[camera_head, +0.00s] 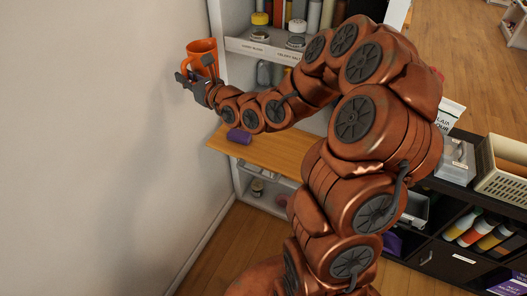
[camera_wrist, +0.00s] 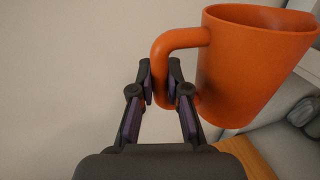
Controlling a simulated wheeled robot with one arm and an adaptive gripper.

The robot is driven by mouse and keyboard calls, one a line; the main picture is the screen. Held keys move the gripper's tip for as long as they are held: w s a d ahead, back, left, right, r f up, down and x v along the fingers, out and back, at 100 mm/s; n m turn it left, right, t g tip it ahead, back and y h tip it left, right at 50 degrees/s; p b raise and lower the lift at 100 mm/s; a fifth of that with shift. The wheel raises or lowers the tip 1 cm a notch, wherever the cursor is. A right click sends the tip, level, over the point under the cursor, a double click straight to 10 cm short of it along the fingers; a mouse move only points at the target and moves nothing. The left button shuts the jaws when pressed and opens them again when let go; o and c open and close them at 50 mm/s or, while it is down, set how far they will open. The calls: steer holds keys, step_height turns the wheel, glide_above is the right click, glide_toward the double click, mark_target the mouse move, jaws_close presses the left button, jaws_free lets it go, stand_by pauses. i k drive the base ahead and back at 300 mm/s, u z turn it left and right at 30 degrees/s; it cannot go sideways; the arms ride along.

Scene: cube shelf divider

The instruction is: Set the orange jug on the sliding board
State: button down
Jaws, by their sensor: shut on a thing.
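The orange jug (camera_head: 202,55) is up in the air at the left end of the shelf unit, near the white wall. My gripper (camera_head: 195,78) is at the jug and shut on its handle. In the wrist view the fingers of my gripper (camera_wrist: 160,80) close around the handle side of the jug (camera_wrist: 245,65), which is upright or nearly so, its opening at the top. The wooden sliding board (camera_head: 270,152) sticks out of the shelf unit below my gripper. A corner of the board also shows in the wrist view (camera_wrist: 245,153), below the jug.
Shelves above hold several jars and labelled bins (camera_head: 262,48). The white wall (camera_head: 90,130) is close on the left. A dark low shelf with a cream basket (camera_head: 503,165) stands at right.

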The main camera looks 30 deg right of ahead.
mark_target(295, 170)
steer(key=u, duration=0.8)
steer(key=k, duration=1.45)
steer(key=u, duration=0.25)
